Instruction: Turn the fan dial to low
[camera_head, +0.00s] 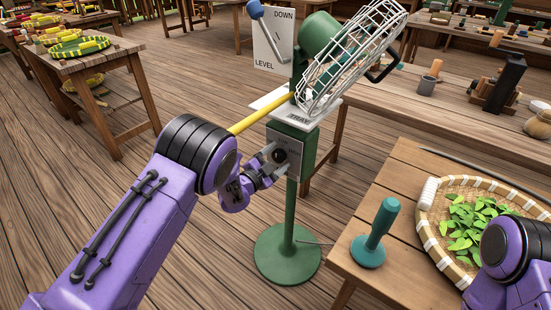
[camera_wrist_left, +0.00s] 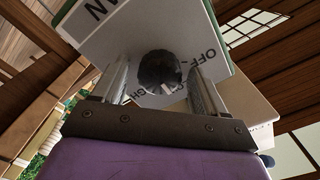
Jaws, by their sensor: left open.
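The fan dial is a dark round knob (camera_head: 279,155) on the grey front plate of the green control box (camera_head: 293,135), on the fan's stand. It also shows in the left wrist view as a black ribbed knob (camera_wrist_left: 160,70). My left gripper (camera_head: 272,162) is open in front of the plate. In the left wrist view its two fingers (camera_wrist_left: 157,82) stand on either side of the dial, with gaps visible. Lettering including "OFF" shows on the plate, partly hidden by a finger. I cannot tell the dial's setting. My right gripper is out of view.
The fan's wire cage (camera_head: 350,60), a yellow bar (camera_head: 262,113) and a tray (camera_head: 290,108) are above the box. A blue-knobbed lever (camera_head: 254,10) is at the top. A table at right holds a teal-handled tool (camera_head: 378,230) and a leaf basket (camera_head: 430,215).

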